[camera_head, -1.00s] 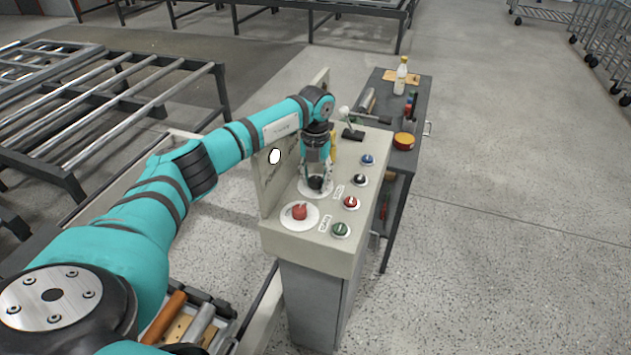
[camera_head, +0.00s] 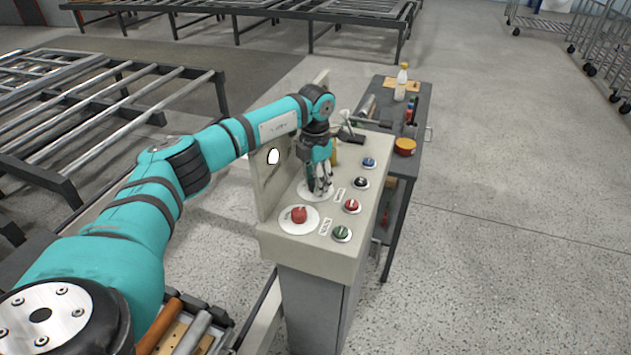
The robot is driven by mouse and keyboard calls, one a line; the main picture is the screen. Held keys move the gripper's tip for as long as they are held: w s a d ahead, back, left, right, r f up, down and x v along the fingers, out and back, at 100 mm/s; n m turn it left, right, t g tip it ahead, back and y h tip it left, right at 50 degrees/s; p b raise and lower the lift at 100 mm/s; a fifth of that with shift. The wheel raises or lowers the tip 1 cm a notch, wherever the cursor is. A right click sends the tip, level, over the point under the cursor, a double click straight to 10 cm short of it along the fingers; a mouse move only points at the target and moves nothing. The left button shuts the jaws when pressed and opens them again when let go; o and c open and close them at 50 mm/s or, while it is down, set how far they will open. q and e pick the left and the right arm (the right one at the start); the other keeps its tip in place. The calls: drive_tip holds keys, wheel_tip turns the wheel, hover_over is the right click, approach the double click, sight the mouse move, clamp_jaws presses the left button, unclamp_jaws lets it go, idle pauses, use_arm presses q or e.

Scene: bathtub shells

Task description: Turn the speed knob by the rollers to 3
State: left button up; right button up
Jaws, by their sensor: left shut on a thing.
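The control panel (camera_head: 300,243) is a beige box with knobs and buttons on its sloped top. My left gripper (camera_head: 320,190) points down at the far round white dial plate (camera_head: 305,193) and is shut on the dark knob there. The fingers hide most of that knob, and its pointer and the dial marks cannot be read. A red knob (camera_head: 299,215) sits on a nearer white dial, apart from the gripper. Small label plates stand beside the dials, too small to read. My right gripper is not in view.
Right of the dials are a green button (camera_head: 341,233), a red one (camera_head: 351,205), a black one (camera_head: 361,182) and a blue one (camera_head: 369,162). An upright plate (camera_head: 272,180) edges the panel's left. A dark cart (camera_head: 420,115) with a bottle (camera_head: 401,82) stands behind.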

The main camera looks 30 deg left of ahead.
use_arm(q)
drive_tip(key=shift+r, duration=0.1)
drive_tip(key=shift+w, duration=0.1)
idle(0.3)
drive_tip(key=o, duration=1.1)
drive_tip(key=shift+o, duration=0.2)
wheel_tip(320, 180, up, 12)
